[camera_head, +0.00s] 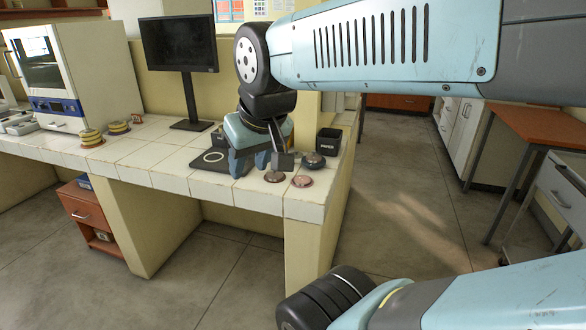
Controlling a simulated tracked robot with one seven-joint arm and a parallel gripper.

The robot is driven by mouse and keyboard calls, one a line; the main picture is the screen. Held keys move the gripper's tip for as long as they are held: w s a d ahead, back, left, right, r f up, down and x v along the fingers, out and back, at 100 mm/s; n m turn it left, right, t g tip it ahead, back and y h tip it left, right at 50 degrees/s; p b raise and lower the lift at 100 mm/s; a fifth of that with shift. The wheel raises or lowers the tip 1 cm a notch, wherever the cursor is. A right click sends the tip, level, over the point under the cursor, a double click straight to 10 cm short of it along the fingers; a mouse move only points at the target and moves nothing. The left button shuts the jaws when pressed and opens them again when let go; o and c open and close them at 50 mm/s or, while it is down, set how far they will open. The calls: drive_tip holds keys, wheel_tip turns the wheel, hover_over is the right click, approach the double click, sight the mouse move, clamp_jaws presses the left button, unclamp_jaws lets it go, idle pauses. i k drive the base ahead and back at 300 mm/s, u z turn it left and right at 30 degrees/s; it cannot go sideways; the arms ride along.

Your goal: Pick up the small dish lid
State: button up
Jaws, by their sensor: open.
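My gripper (262,161) is open and points down over the right end of the tiled bench. Several small round dish-like pieces lie close to its right. A brownish one (274,177) is just below and in front of the fingers. A pinkish one (302,181) lies to the right near the front edge. A dark, blue-grey one (313,160) sits farther back. They are too small to tell which is the small dish lid. The gripper appears empty, but part of the space between its fingers is hidden.
A dark mat (196,164) with a white ring lies left of my gripper. A black box (328,141) stands at the right edge. A monitor (178,43), yellow-banded stacks (91,138) and a white incubator (75,70) are farther left.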

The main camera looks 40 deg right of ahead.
sight(298, 154)
drive_tip(key=z, duration=0.25)
drive_tip(key=i, duration=0.65)
drive_tip(key=z, duration=0.4)
drive_tip(key=k, duration=0.8)
drive_tip(key=z, duration=0.25)
drive_tip(key=i, duration=0.8)
drive_tip(key=u, duration=0.1)
